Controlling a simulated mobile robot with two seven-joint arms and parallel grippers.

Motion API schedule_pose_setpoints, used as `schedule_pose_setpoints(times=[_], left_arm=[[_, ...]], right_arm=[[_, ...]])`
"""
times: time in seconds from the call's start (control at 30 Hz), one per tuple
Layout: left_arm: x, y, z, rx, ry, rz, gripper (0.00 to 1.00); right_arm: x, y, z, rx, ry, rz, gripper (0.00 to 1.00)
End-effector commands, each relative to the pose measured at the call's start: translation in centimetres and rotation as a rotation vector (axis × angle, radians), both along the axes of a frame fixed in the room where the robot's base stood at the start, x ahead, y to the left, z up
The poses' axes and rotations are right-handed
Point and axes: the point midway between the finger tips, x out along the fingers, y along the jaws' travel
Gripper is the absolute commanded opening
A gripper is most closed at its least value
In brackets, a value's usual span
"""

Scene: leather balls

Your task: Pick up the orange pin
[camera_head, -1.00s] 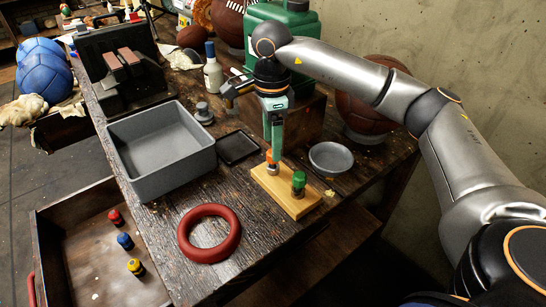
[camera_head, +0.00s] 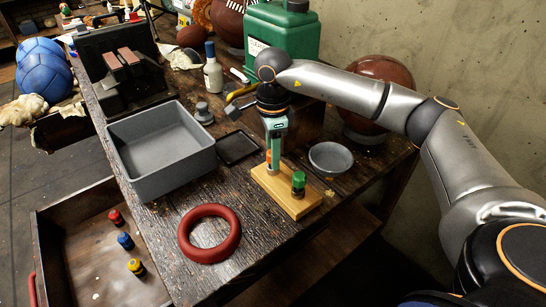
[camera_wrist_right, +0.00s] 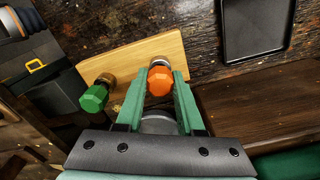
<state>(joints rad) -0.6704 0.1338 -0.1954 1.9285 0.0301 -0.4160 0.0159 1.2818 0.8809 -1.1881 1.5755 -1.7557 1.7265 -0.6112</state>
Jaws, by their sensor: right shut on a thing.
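The orange pin (camera_wrist_right: 160,80) stands at one end of a wooden block (camera_head: 269,186), with its faceted orange head up. My right gripper (camera_head: 272,159) reaches down over it and is shut on the pin. In the right wrist view the green fingers (camera_wrist_right: 158,85) lie on both sides of the orange head. In the head view the fingers hide much of the pin. A green pin (camera_head: 298,182) stands at the other end of the block, and it also shows in the right wrist view (camera_wrist_right: 94,98). My left gripper is in neither view.
A grey bin (camera_head: 160,148), a black tray (camera_head: 237,148), a grey bowl (camera_head: 331,158) and a red ring (camera_head: 209,233) lie around the block. A drawer (camera_head: 80,265) holds red, blue and yellow pins. A green canister (camera_head: 283,40) stands behind.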

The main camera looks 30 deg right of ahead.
Motion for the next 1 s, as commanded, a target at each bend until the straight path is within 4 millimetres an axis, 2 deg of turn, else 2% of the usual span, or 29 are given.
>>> schedule_pose_setpoints(times=[0.03, 0.23, 0.67, 0.77, 0.9, 1.0], left_arm=[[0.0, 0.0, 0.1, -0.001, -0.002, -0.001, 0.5], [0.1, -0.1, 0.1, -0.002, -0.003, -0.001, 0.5], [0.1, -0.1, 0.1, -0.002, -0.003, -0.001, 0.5], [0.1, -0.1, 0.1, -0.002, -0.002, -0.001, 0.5], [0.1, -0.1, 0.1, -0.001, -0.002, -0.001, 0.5], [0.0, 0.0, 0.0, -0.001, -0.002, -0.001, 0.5]], right_arm=[[0.0, 0.0, 0.0, 0.0, 0.0, 0.0, 0.21], [0.0, 0.0, 0.0, 0.0, 0.001, 0.0, 0.0], [0.0, 0.0, 0.4, 0.001, 0.0, 0.001, 0.0], [0.1, 0.1, 1.2, 0.002, -0.002, 0.0, 0.0], [0.1, 0.1, 3.2, 0.003, -0.005, 0.0, 0.0], [0.4, 1.7, 5.0, 0.004, -0.004, 0.006, 0.0]])
